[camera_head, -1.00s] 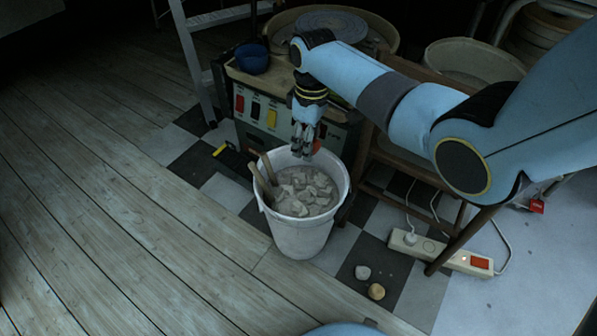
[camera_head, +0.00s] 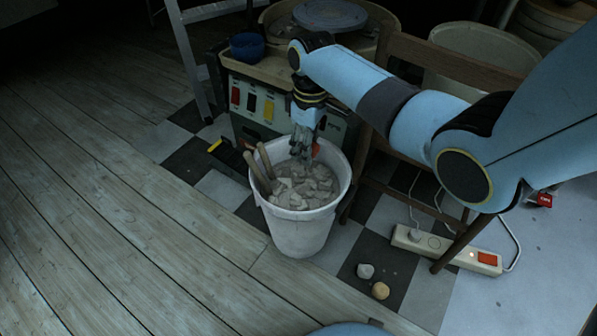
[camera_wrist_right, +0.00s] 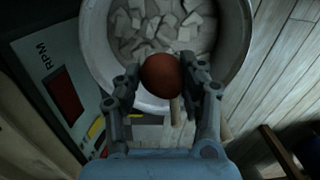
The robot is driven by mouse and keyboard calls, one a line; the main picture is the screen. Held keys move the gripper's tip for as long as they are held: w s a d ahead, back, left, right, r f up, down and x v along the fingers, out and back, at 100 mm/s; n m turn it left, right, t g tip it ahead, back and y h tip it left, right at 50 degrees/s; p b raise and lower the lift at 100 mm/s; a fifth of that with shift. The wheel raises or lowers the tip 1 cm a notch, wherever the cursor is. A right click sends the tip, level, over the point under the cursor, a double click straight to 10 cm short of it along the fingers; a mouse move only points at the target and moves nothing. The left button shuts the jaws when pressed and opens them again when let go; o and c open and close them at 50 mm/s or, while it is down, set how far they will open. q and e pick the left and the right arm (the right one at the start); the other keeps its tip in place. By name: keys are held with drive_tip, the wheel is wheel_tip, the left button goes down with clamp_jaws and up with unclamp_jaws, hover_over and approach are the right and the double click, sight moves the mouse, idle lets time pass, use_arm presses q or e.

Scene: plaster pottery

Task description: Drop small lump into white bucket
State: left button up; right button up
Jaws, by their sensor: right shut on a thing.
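The white bucket (camera_head: 299,236) stands upright on the checkered floor, holding pale grey broken chunks and wooden handles. My right gripper (camera_head: 303,154) points down at the far side of its mouth. In the right wrist view my right gripper (camera_wrist_right: 160,76) is shut on a round reddish-brown lump (camera_wrist_right: 161,75), held between both fingers. There the lump overlaps the rim area of the bucket (camera_wrist_right: 238,55), with the chunks beyond it. In the head view only a bit of the lump (camera_head: 316,150) shows beside the fingers. My left gripper is not in view.
A control box with coloured switches (camera_head: 262,106) stands close behind the bucket. Two small lumps, one pale (camera_head: 365,271) and one tan (camera_head: 380,290), lie on the floor near a power strip (camera_head: 446,249). The left floorboards are clear.

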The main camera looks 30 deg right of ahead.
drive_tip(key=o, duration=1.3)
drive_tip(key=shift+r, duration=0.1)
wheel_tip(320, 180, up, 12)
drive_tip(key=shift+w+d, duration=0.15)
drive_tip(key=shift+d, duration=0.1)
